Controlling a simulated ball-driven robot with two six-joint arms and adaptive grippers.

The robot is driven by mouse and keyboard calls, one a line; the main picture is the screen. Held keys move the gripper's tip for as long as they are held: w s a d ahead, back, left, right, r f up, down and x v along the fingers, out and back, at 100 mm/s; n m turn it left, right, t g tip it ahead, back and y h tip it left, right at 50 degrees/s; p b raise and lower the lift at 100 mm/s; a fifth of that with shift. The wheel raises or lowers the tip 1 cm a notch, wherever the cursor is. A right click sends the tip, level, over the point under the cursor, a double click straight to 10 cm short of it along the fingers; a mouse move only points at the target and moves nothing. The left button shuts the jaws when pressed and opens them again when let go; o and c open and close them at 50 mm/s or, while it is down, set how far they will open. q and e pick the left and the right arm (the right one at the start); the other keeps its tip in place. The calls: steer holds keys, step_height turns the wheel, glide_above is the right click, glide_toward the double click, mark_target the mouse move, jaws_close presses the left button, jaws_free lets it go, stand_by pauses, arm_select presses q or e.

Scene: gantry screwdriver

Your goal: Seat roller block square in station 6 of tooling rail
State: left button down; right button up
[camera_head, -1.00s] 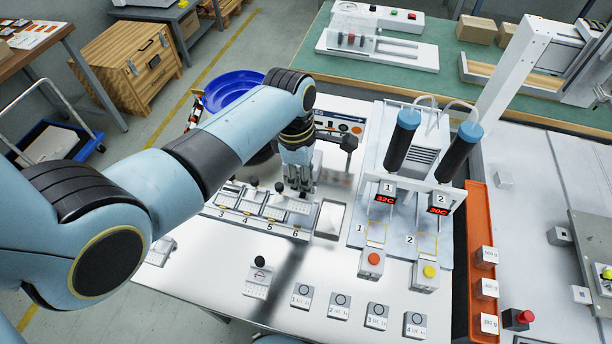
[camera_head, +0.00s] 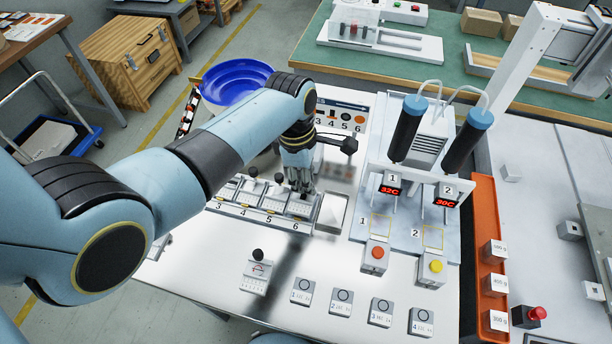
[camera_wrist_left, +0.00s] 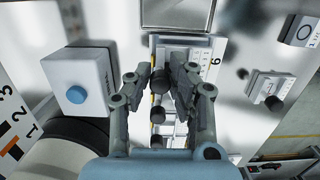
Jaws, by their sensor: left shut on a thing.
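The tooling rail (camera_head: 262,222) lies on the bench with station labels 3 to 6 along its front edge. My left gripper (camera_head: 303,186) points down over the station 6 end and is shut on the roller block (camera_head: 299,208). In the left wrist view my left gripper (camera_wrist_left: 160,82) has its fingers either side of a black knob (camera_wrist_left: 158,87). The rail also shows there beside the label 6 (camera_wrist_left: 216,62). The fingers hide much of the block, so I cannot tell whether it is fully down and square. My right gripper is not in view.
Other knobbed blocks (camera_head: 253,172) stand in the neighbouring stations. A shallow metal recess (camera_head: 332,212) adjoins the station 6 end. A separate knobbed block (camera_head: 257,271) and several numbered blocks (camera_head: 341,301) lie in front. The two-station heater fixture (camera_head: 404,232) stands to the right.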

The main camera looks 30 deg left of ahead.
arm_select(q)
steer(key=shift+r, duration=0.1)
stand_by(0.4)
steer(key=shift+f+b, duration=0.3)
steer(key=shift+f, duration=0.45)
steer(key=c, duration=1.1)
jaws_free()
steer(key=shift+r, duration=0.4)
steer(key=r, duration=0.3)
steer(key=a+r, duration=0.1)
steer(key=r, duration=0.7)
steer(key=shift+s+a, duration=0.15)
steer(key=shift+a, duration=0.05)
